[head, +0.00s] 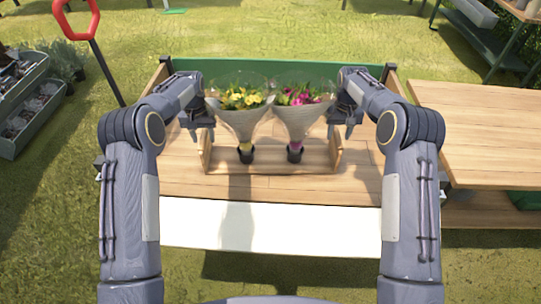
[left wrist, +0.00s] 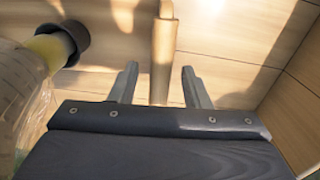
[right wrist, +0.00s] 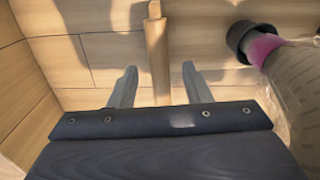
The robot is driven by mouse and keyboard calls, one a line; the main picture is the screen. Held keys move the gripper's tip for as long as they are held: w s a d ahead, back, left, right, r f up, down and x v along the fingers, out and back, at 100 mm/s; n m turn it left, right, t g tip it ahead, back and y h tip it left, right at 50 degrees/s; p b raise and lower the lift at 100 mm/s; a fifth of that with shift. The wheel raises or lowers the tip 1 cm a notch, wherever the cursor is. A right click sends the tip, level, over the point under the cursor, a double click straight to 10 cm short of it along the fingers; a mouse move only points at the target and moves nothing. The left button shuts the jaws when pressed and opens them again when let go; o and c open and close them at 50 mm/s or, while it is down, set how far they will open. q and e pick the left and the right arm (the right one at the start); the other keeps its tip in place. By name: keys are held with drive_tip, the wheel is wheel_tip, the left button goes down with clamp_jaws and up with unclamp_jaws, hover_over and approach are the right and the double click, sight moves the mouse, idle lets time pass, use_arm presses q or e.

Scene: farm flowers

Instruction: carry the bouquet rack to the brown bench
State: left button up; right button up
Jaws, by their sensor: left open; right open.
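The wooden bouquet rack (head: 270,160) stands on a wooden bench top. It holds a yellow bouquet (head: 241,112) and a pink bouquet (head: 297,112), both upright in clear wrapping. My left gripper (head: 196,132) is open above the rack's left end. In the left wrist view, the rack's left end panel (left wrist: 164,55) lies between the open fingers (left wrist: 158,85). My right gripper (head: 344,133) is open above the rack's right end. In the right wrist view, the right end panel (right wrist: 157,55) lies between the open fingers (right wrist: 158,88). Neither gripper visibly touches a panel.
The bench top (head: 180,180) has a green back board (head: 280,70) and a white front strip (head: 300,228). Another wooden table (head: 480,130) stands at the right. A red-handled tool (head: 78,30) and grey planter trays (head: 25,100) are at the left. Grass lies around.

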use_arm(q)
drive_tip(key=shift+f, duration=2.45)
use_arm(e)
drive_tip(key=shift+f, duration=2.5)
use_arm(q)
clamp_jaws()
use_arm(e)
clamp_jaws()
use_arm(q)
drive_tip(key=shift+r, duration=0.1)
use_arm(e)
drive_tip(key=shift+r, duration=0.1)
